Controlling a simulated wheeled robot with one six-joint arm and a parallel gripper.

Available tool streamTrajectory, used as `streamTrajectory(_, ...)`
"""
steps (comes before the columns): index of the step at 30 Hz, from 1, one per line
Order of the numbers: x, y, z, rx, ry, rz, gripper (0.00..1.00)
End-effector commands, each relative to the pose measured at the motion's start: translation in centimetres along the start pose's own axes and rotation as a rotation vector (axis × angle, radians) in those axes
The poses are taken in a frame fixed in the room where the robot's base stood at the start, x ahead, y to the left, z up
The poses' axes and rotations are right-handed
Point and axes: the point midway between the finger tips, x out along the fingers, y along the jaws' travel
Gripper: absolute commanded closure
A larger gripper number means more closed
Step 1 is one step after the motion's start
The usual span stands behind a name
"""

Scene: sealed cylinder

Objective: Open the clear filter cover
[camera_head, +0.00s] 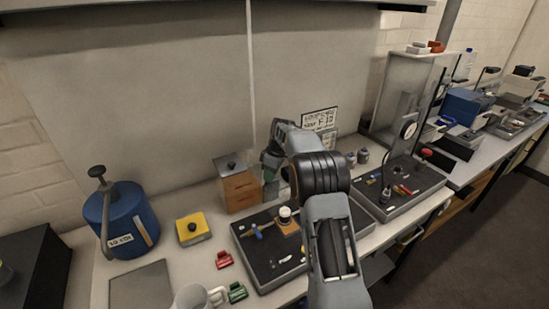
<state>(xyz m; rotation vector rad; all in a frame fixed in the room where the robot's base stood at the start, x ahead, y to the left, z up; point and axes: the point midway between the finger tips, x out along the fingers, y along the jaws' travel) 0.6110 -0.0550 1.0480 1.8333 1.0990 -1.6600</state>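My arm reaches in from the lower right of the head view, and my gripper (271,162) is at its far end, low over the back of the bench. The gripper is small and partly hidden by my own arm, so its fingers cannot be made out. A pale, see-through greenish piece (283,190) shows just below the gripper, beside a wooden box; it may be the clear filter cover, but I cannot tell for sure. I also cannot tell whether the gripper touches it.
The wooden box (239,189) with a dark lid stands left of the gripper. A dark tray (262,268) with small parts lies in front. Another tray (425,178) lies right.

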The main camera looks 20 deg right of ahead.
Motion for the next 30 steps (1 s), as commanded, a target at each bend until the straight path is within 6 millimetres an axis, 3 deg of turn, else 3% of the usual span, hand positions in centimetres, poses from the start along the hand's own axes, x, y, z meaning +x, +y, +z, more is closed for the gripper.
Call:
streamTrajectory(6,-4.4,0.0,-0.1,-0.001,0.003,0.005,0.45)
streamTrajectory(16,-10.7,0.1,-0.3,-0.001,0.009,0.013,0.45)
streamTrajectory(22,-12.5,0.1,-0.3,-0.002,0.011,0.015,0.45)
streamTrajectory(30,-13.0,0.1,-0.3,-0.003,0.011,0.016,0.45)
